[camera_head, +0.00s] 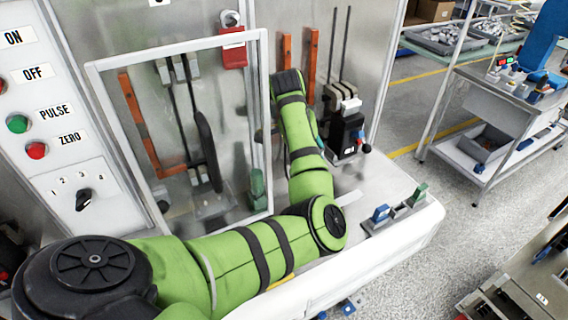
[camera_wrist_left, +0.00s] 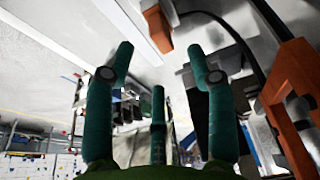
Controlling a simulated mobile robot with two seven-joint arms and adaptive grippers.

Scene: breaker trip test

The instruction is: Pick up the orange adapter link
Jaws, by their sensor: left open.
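Several orange bars show, and I cannot tell for sure which is the adapter link. Two upright orange bars (camera_head: 311,66) are on the metal back panel, above and beside my left wrist. Another orange bar (camera_head: 133,108) with a bent foot is behind the clear framed door. In the left wrist view an orange piece (camera_wrist_left: 157,28) is at the top, and a larger orange bracket (camera_wrist_left: 292,105) is at the right. My left gripper (camera_wrist_left: 160,62) has its teal fingers spread wide with nothing between them. In the head view my arm mostly hides it. My right gripper does not show.
The framed clear door (camera_head: 178,58) stands left of my forearm. A black device (camera_head: 346,132) is just right of my wrist. Blue and green clamps (camera_head: 381,213) sit on the ledge's right end. A cart (camera_head: 500,95) stands right.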

